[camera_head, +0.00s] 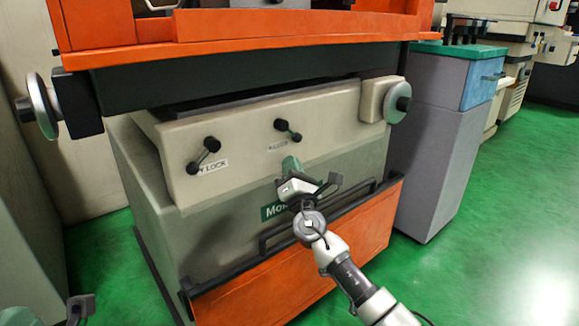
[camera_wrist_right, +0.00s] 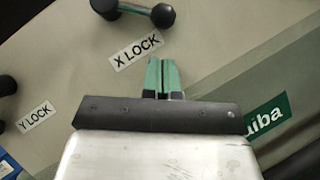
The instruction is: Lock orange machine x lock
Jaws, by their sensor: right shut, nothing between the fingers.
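The orange machine's X lock lever (camera_head: 287,130) is a black handle with ball ends on the cream front panel, above its "X LOCK" label. In the right wrist view the lever (camera_wrist_right: 138,10) is at the top, cut by the frame edge, with the label (camera_wrist_right: 137,50) below it. My right gripper (camera_head: 290,163) is shut and empty, its green fingers together. It is below the lever and apart from it; in the wrist view its fingertips (camera_wrist_right: 163,66) are below and right of the label. Part of my left gripper (camera_head: 80,306) shows at the bottom left; its fingers are unclear.
The Y lock lever (camera_head: 205,155) is left of the X lock on the same panel. Handwheels stand at the left (camera_head: 40,105) and right (camera_head: 397,100). A dark rail (camera_head: 345,208) crosses the front below. A grey cabinet (camera_head: 440,140) stands to the right; green floor is open beyond.

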